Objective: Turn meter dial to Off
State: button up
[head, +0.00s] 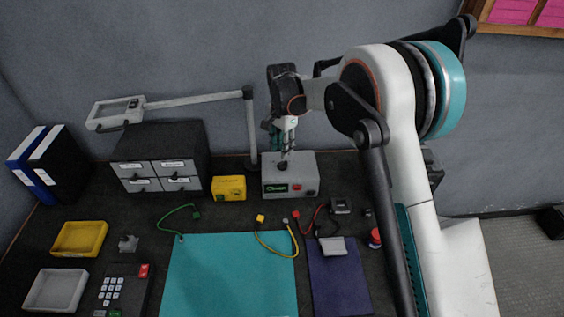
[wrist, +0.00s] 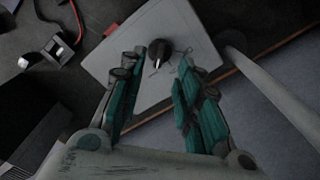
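A grey box (head: 301,185) with a green display and a red button stands at the back of the table. A black dial (wrist: 159,50) with a light pointer line and markings around it sits on its top face. In the head view the dial (head: 282,165) is small and its setting cannot be read. My gripper (wrist: 161,60) points down over the box, its two teal-padded fingers apart, one on each side of the dial in the picture. No contact with the dial shows. In the head view my gripper (head: 286,143) is just above the dial.
A yellow box (head: 228,188) stands close left of the grey box. A lamp post (head: 250,130) rises just behind it, and a drawer unit (head: 160,160) is farther left. Cables and small parts lie in front. The teal mat (head: 232,275) is mostly clear.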

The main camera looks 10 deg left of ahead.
aim_at(282, 162)
notch_tip(282, 162, down, 6)
jog(key=shift+f+b, duration=0.15)
jog(key=shift+b, duration=0.6)
grip_shut()
